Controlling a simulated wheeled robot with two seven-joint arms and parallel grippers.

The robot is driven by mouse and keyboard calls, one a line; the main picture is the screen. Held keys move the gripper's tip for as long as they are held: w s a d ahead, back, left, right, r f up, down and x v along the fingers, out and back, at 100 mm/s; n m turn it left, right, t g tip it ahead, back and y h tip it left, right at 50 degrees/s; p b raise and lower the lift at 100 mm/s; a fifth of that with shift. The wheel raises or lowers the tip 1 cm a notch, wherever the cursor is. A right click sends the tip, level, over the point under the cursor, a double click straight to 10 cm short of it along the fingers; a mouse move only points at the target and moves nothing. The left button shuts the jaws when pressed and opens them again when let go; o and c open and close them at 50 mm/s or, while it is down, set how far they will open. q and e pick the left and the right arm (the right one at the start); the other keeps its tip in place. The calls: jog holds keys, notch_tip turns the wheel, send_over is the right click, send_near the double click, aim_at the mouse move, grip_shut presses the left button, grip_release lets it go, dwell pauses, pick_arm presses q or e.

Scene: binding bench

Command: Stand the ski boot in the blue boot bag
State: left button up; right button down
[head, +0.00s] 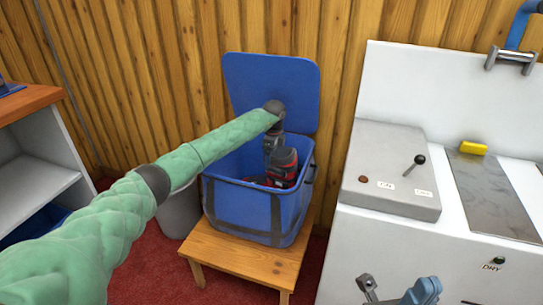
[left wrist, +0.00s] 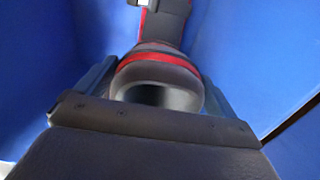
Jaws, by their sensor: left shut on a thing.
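The blue boot bag (head: 240,205) stands open on a small wooden stool, its lid (head: 272,90) raised against the wall. The ski boot (head: 285,165), dark grey with red parts, is inside the bag's opening, its cuff near the rim. The front wall hides its sole, so I cannot tell whether it touches the bag's floor. My left gripper (head: 272,145) reaches down from above and is shut on the boot's cuff. In the left wrist view the cuff (left wrist: 158,72) sits between the jaws, with blue bag walls around it.
The wooden stool (head: 245,258) stands on red carpet beside a grey bin (head: 180,212). A white bench (head: 420,250) with a grey lever box (head: 392,165) is close on the right. A shelf unit (head: 40,165) stands left.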

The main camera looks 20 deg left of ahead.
dwell(0.4)
pick_arm(q)
jog(key=o, duration=1.7)
jog(key=shift+f, duration=0.1)
notch_tip(320, 180, up, 8)
jog(key=p, duration=0.1)
jog(key=shift+d+f, duration=0.15)
jog(key=shift+s, duration=0.1)
